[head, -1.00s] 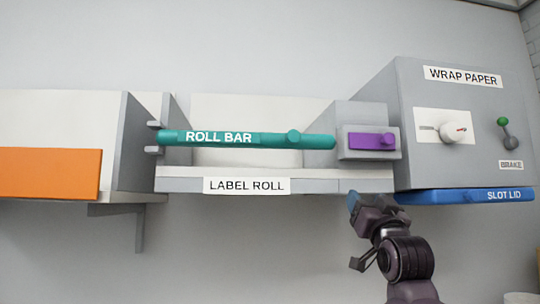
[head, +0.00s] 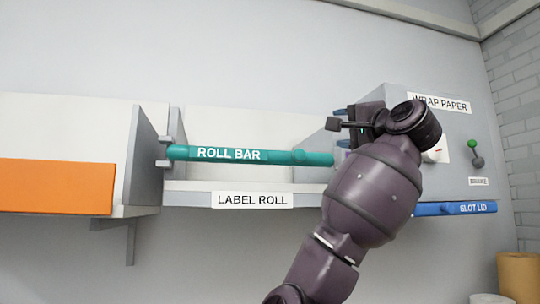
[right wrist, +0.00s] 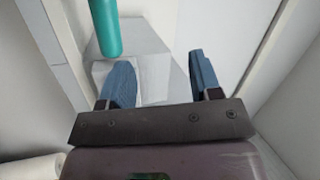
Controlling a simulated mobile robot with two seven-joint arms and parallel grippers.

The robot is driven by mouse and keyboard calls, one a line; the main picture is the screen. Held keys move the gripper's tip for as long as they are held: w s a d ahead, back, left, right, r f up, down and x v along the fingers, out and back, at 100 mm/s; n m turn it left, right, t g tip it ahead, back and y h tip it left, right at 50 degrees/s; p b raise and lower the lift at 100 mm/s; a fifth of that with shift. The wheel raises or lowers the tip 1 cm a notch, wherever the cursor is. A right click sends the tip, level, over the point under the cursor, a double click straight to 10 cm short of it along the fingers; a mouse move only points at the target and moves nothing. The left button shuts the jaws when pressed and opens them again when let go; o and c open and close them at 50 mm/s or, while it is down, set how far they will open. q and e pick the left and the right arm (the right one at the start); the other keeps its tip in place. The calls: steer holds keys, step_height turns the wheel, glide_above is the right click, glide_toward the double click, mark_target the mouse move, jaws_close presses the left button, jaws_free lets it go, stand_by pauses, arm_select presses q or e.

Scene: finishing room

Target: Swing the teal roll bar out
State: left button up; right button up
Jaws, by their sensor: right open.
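The teal roll bar (head: 230,155) lies level across the front of the label roll bay, its left end at a grey bracket. Its right end reaches the grey block beside my right gripper. My right gripper (head: 342,128) is open and empty at that end, in front of the grey block. It hides most of the block and the purple latch on it. In the right wrist view the blue fingers (right wrist: 161,78) are apart, with the grey block beyond them. The bar's teal end (right wrist: 105,30) shows above the left finger, outside the gap. My left gripper is not in view.
A grey box labelled wrap paper (head: 455,130) stands at the right, partly behind my arm, with a green-tipped brake lever (head: 475,152). A blue slot lid (head: 455,209) is below it. An orange panel (head: 55,187) is at the left. The front of the bar is clear.

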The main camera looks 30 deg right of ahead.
mark_target(301, 155)
steer(key=w+a+f+g+y, duration=0.1)
steer(key=a+f+g+y, duration=0.2)
steer(key=a+f, duration=0.1)
steer(key=shift+m, duration=0.6)
steer(key=w+p, duration=0.1)
steer(key=w, duration=0.2)
steer(key=w+a, duration=0.1)
steer(key=w, duration=0.2)
steer(key=w+p, duration=0.1)
steer(key=w, duration=0.2)
steer(key=shift+w+a+f+p, duration=0.15)
steer(key=shift+w+f+p, duration=0.1)
steer(key=shift+w+p, duration=0.1)
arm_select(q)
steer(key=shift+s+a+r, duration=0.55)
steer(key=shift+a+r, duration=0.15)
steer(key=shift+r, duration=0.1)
arm_select(e)
steer(key=shift+w+a, duration=0.1)
steer(key=shift+w, duration=0.55)
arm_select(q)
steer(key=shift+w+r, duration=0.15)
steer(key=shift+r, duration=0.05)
arm_select(e)
steer(key=shift+s+f, duration=0.1)
jaws_close()
